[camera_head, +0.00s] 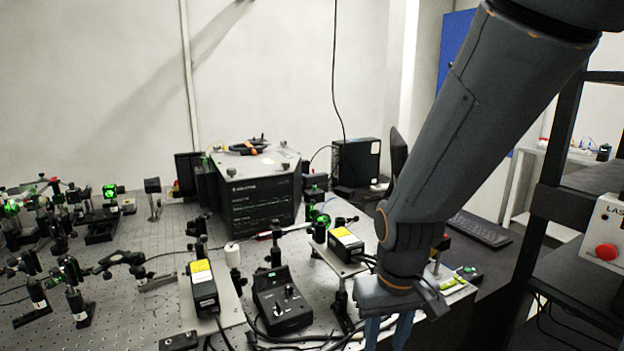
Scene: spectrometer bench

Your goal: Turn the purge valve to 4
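My gripper (389,334) points down at the bottom edge of the picture, right of centre. Its two blue-grey fingers stand apart, but their tips are cut off by the frame, so what lies between them is hidden. I cannot make out a part that is clearly the purge valve, nor a scale with a 4. A black control box (283,302) with small knobs sits on the bench to the left of my gripper; its markings are too small to read.
A large black instrument box (258,190) stands mid-bench. Yellow-labelled modules (203,287) (345,243), cables and optics posts crowd the bench. A keyboard (480,229) lies behind my arm. A panel with a red button (606,252) is at the right, by a black frame.

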